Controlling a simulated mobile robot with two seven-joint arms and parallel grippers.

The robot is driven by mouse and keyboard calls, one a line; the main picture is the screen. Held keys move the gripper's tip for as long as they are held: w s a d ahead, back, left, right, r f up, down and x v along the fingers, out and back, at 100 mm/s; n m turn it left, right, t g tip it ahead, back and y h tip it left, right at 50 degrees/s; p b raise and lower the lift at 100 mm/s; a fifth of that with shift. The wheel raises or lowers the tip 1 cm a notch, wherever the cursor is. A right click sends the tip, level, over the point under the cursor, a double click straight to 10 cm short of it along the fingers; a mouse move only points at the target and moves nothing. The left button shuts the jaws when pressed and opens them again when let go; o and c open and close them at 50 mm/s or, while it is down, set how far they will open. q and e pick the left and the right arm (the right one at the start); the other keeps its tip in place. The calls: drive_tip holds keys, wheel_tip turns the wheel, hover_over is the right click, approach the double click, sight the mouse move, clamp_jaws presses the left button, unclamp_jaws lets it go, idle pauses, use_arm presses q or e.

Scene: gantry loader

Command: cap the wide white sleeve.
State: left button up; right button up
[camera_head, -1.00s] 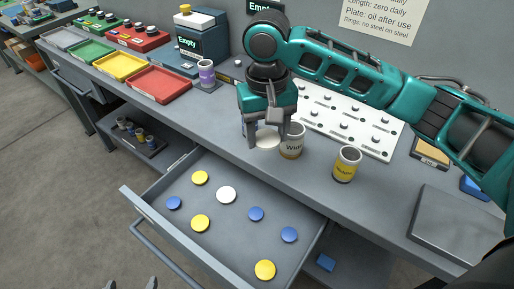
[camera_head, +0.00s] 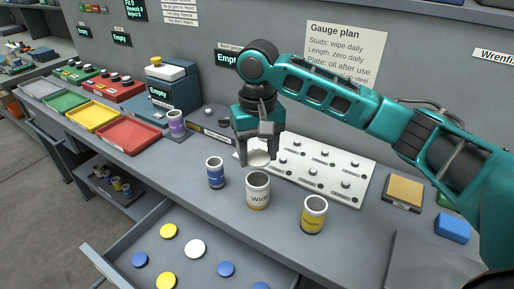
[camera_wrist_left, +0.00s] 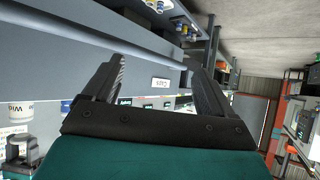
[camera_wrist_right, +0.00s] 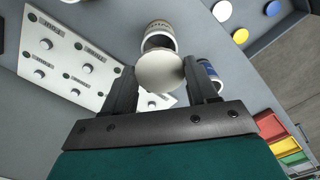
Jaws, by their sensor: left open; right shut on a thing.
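The wide white sleeve (camera_head: 258,194), marked "Wid…", stands upright on the bench, its top open. It also shows in the right wrist view (camera_wrist_right: 160,30), partly hidden by the cap. My right gripper (camera_head: 259,155) is shut on a white round cap (camera_head: 259,158), which lies between its fingertips in the right wrist view (camera_wrist_right: 160,73). In the head view the cap appears just above and behind the sleeve, apart from it. My left gripper (camera_wrist_left: 158,85) is open and empty in its wrist view. It is out of the head view.
A blue sleeve (camera_head: 215,173) and a yellow sleeve (camera_head: 313,215) flank the white one. A white studded plate (camera_head: 320,172) lies behind. The open drawer (camera_head: 205,245) in front holds yellow, blue and white caps. Coloured trays (camera_head: 131,136) stand at left.

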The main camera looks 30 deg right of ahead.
sight(258, 172)
drive_tip(key=shift+f, duration=2.65)
drive_tip(key=shift+s+f, duration=0.1)
drive_tip(key=shift+f, duration=0.05)
drive_tip(key=o, duration=1.1)
